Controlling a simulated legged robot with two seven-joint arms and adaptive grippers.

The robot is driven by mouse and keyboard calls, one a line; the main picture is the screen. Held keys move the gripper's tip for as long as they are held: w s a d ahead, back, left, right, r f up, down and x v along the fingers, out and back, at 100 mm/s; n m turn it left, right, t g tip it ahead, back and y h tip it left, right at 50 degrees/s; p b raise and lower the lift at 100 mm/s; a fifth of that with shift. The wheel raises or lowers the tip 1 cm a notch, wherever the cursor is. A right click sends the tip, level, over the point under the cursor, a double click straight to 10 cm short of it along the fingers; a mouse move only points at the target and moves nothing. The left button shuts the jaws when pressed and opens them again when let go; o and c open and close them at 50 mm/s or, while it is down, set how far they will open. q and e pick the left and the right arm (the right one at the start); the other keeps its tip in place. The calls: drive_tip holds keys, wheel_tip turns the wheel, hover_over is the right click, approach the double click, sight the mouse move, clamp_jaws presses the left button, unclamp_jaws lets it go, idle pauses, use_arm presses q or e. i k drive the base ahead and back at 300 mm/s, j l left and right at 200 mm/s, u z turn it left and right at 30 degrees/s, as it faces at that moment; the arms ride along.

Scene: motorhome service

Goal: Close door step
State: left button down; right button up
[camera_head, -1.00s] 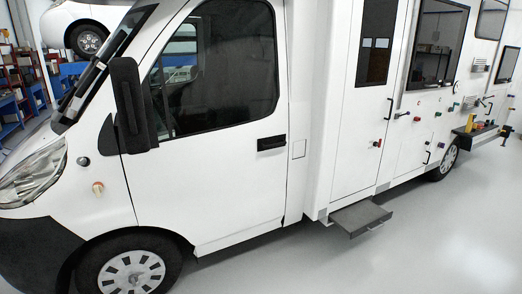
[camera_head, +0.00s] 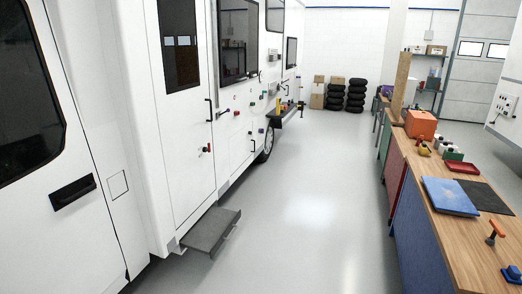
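The door step (camera_head: 211,230) is a dark grey flat tread that sticks out from the lower side of the white motorhome, below the entry door (camera_head: 184,110). It is extended over the floor, with a bracket at its inner edge. The entry door is shut and has a dark window and a black handle. A red-ended knob (camera_head: 206,149) sits on the wall near the door's right edge. Neither of my grippers shows in the view.
A wooden workbench (camera_head: 452,215) runs along the right with an orange box (camera_head: 421,124), a blue case (camera_head: 449,196) and tools on it. A loaded shelf (camera_head: 288,110) juts from the motorhome farther back. Stacked tyres (camera_head: 357,96) stand at the far wall. The grey floor (camera_head: 310,200) between is clear.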

sight(208, 234)
drive_tip(key=i+l+z, duration=0.2)
drive_tip(key=i+z, duration=0.15)
drive_tip(key=i, duration=0.45)
drive_tip(key=i+z, duration=0.4)
drive_tip(key=i, duration=0.4)
drive_tip(key=i+l+u, duration=0.1)
drive_tip(key=i+u, duration=0.35)
drive_tip(key=i, duration=0.2)
drive_tip(key=i+l+u, duration=0.45)
drive_tip(key=i, duration=0.15)
drive_tip(key=i+l+u, duration=0.4)
drive_tip(key=i+l, duration=0.05)
drive_tip(key=i, duration=0.1)
